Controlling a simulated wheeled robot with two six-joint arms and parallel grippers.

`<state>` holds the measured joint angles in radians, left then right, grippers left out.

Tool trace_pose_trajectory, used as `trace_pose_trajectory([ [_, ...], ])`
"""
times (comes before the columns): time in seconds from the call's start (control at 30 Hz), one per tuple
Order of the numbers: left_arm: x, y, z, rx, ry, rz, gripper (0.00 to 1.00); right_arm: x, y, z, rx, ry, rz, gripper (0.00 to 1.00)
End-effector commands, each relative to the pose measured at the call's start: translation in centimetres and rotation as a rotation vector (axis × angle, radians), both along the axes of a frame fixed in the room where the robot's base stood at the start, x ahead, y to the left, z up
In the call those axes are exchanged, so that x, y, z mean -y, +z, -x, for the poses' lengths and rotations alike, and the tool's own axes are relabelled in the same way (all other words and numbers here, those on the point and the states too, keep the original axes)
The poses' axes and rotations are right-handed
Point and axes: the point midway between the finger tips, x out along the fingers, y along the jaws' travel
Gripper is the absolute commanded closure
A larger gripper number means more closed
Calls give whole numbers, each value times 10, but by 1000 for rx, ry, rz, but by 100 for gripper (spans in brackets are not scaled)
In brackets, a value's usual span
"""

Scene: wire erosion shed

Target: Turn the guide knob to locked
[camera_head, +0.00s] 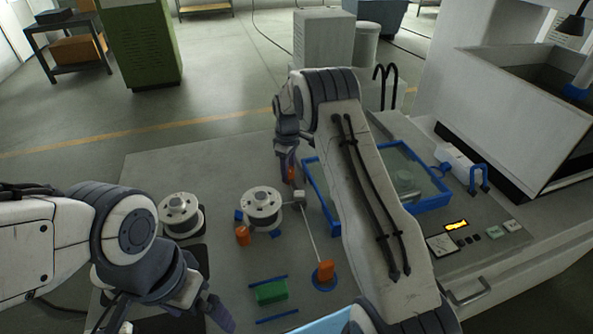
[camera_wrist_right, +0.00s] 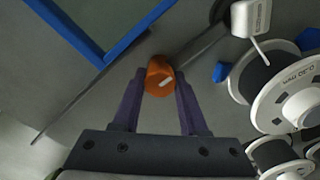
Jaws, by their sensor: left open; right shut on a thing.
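The guide knob (camera_wrist_right: 159,76) is orange with a white pointer mark on its top, seen in the right wrist view. The mark slants slightly, rising to the right. My right gripper (camera_wrist_right: 160,92) has its two purple fingers on either side of the knob and is shut on it. In the head view the knob (camera_head: 291,174) is partly hidden by the right gripper, beside the blue-framed tank. My left gripper (camera_head: 172,318) is open and empty low at the left, over the bench's near part. I cannot read any locked marking.
White wire spools (camera_head: 261,205) stand left of the knob. Other orange parts sit on the bench, one (camera_head: 242,236) by the spool and one (camera_head: 325,271) nearer. A green block (camera_head: 271,292) lies in front. The blue-framed tank (camera_head: 433,203) is at the right.

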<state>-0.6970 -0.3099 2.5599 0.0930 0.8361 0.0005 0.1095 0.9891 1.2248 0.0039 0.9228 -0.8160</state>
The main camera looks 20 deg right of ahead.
Motion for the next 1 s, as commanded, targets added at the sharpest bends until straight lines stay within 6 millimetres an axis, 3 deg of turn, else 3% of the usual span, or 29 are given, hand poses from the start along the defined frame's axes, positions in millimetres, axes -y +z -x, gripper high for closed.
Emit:
trace_pose_trajectory([
  [0.33,0,0,0,0,0,0,0,5,-3,6,-20,7,6,100],
  [0.37,0,0,0,0,0,0,0,5,-3,6,-20,7,6,46],
  [0.4,0,0,0,0,0,0,0,5,-3,6,-20,6,6,31],
  [0.43,0,0,0,0,0,0,0,5,-3,5,-19,6,6,28],
  [0.83,0,-1,0,0,0,0,0,1,0,2,-7,5,4,28],
  [1.0,0,-8,0,0,0,0,0,2,18,1,-3,3,4,28],
])
